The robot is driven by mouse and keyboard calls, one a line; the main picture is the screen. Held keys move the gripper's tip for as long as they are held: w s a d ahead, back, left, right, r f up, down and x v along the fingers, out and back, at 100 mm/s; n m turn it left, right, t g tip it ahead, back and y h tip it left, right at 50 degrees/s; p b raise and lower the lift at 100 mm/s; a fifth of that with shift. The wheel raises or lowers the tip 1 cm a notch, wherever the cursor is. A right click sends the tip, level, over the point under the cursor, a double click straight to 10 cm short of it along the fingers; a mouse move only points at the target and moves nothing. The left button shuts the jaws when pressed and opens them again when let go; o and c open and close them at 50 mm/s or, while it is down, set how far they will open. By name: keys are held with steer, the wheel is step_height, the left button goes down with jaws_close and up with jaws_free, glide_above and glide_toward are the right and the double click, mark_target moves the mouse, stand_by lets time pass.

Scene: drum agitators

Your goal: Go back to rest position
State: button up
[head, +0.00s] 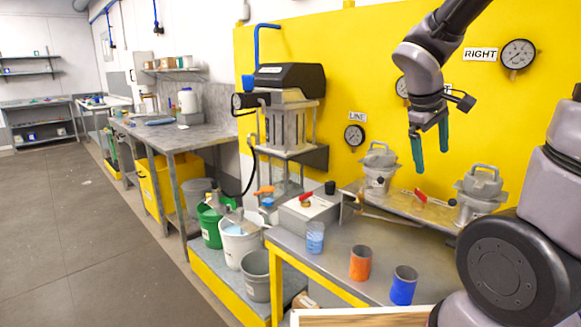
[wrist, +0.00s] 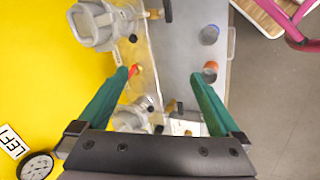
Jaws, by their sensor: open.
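My gripper (head: 430,148) hangs from my arm in front of the yellow wall, with its green fingers pointing down. The wrist view shows the two fingers (wrist: 160,90) spread wide with nothing between them. The gripper is open and empty, above the bench and clear of it. In the head view it is between two grey lidded pots, the left pot (head: 378,168) and the right pot (head: 480,192).
The metal bench (head: 335,270) carries an orange cup (head: 360,263), a blue cup (head: 403,286) and a clear beaker with blue liquid (head: 315,238). Gauges, one at upper right (head: 518,54), are on the yellow wall. Buckets (head: 240,243) stand left of the bench. Open floor (head: 80,240) lies at left.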

steer(key=s+a+r+m+t+y, duration=0.4)
steer(key=s+a+r+m+y, duration=0.2)
steer(key=r+m, duration=0.4)
steer(key=s+a+r, duration=0.1)
steer(key=s, duration=0.1)
steer(key=shift+s+a+t, duration=0.3)
steer(key=shift+s, duration=0.05)
steer(key=shift+r, duration=0.1)
